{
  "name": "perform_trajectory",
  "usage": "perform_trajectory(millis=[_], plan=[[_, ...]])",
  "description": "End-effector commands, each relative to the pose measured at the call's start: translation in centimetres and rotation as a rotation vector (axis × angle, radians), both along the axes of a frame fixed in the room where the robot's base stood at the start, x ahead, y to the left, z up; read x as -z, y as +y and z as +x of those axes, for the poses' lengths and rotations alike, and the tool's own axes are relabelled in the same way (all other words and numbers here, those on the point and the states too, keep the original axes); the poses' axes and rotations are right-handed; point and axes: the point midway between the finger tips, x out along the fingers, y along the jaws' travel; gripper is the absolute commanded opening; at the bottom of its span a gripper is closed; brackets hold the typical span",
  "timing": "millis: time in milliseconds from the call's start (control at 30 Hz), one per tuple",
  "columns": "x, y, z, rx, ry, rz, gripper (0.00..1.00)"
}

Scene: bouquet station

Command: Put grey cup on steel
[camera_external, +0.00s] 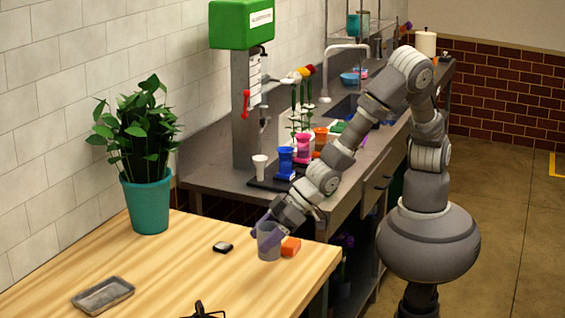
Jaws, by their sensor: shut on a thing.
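The grey cup (269,243) is upright at the right part of the wooden table, near its far edge. My gripper (268,228) reaches down to it from the upper right and is shut on it at the rim. I cannot tell whether the cup's base touches the table. A grey metal tray (103,296), which may be the steel, lies on the table at the front left. A steel counter (222,178) also stands behind the wooden table.
An orange block (291,246) sits just right of the cup. A small black-and-white item (222,247) lies to its left, and a dark object (205,311) at the front edge. A teal-potted plant (147,203) stands at the back left. Coloured cups (286,162) line the counter.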

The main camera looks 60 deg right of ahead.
Motion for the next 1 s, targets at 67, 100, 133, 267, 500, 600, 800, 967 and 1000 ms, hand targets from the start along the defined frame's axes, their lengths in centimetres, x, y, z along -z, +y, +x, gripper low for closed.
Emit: perform_trajectory(millis=[67, 100, 133, 267, 500, 600, 800, 967, 1000], plan=[[-0.1, 1.1, -1.3, -0.024, 0.001, 0.001, 0.29], [-0.2, 1.5, -1.8, -0.031, 0.003, 0.001, 0.29], [-0.2, 1.7, -2.0, -0.035, 0.003, 0.002, 0.29], [-0.2, 1.9, -2.3, -0.04, 0.004, 0.002, 0.29], [-0.2, 2.1, -2.1, -0.039, 0.004, 0.003, 0.29], [0.1, 3.2, -1.3, -0.039, 0.002, 0.003, 0.29], [0.9, 8.2, 2.0, -0.038, 0.001, 0.006, 0.29], [1.2, 11.8, 4.3, -0.038, 0.002, 0.004, 0.29], [1.2, 12.4, 4.6, -0.038, 0.002, 0.004, 0.29]])
